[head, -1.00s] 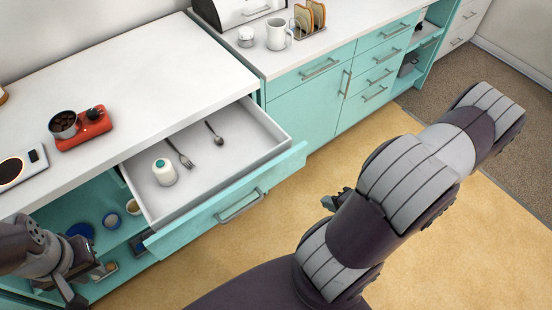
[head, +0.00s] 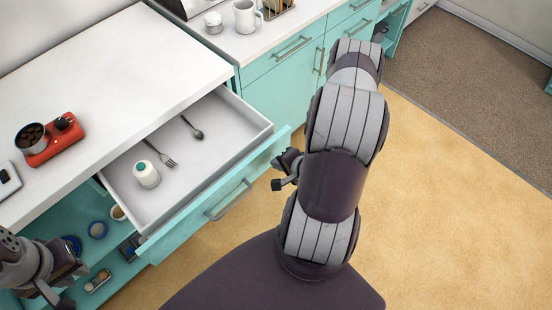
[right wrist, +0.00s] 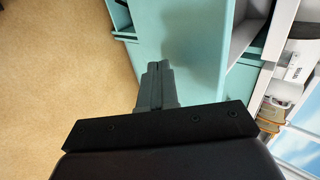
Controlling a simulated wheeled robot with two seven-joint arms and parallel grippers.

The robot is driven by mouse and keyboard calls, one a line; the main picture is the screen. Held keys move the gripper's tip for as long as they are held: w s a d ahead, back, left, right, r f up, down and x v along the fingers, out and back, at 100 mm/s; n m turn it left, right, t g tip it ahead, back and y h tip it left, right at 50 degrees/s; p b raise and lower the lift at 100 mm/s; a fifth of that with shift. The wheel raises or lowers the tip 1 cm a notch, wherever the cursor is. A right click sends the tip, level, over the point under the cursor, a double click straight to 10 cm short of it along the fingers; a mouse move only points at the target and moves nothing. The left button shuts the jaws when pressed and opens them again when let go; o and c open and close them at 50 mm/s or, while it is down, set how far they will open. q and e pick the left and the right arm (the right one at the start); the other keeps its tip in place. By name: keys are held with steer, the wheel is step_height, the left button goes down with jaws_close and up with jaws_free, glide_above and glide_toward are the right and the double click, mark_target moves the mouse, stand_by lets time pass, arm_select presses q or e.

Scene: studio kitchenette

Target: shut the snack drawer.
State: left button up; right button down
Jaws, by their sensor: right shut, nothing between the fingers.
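A wide teal-fronted drawer (head: 232,196) stands pulled out under the white counter. Inside its white tray lie a white jar with a teal top (head: 146,175), a fork (head: 161,153) and a spoon (head: 192,128). My right gripper (head: 279,184) is shut and empty, just outside the drawer front, near its right end. In the right wrist view its closed fingers (right wrist: 154,84) point at a teal panel (right wrist: 180,45); whether they touch it I cannot tell. My left gripper (head: 65,286) is open and empty at the lower left, by the open shelves below the counter.
A red scale-like device with a dark cup (head: 50,140) stands on the counter (head: 110,75). Open shelves with small bowls (head: 97,229) lie below the drawer. A mug (head: 245,17) stands on the far counter. The tan floor (head: 440,200) to the right is clear.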

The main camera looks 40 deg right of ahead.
steer(key=shift+w, duration=0.65)
steer(key=shift+w+a, duration=0.1)
steer(key=shift+w, duration=0.15)
steer(key=w+b, duration=0.1)
steer(key=w, duration=0.8)
steer(key=w+a+b, duration=0.1)
steer(key=w, duration=0.8)
steer(key=w+a+b, duration=0.1)
steer(key=w, duration=0.9)
steer(key=shift+a, duration=0.1)
steer(key=shift+w, duration=0.2)
steer(key=shift+w+r, duration=0.1)
steer(key=shift+r, duration=0.1)
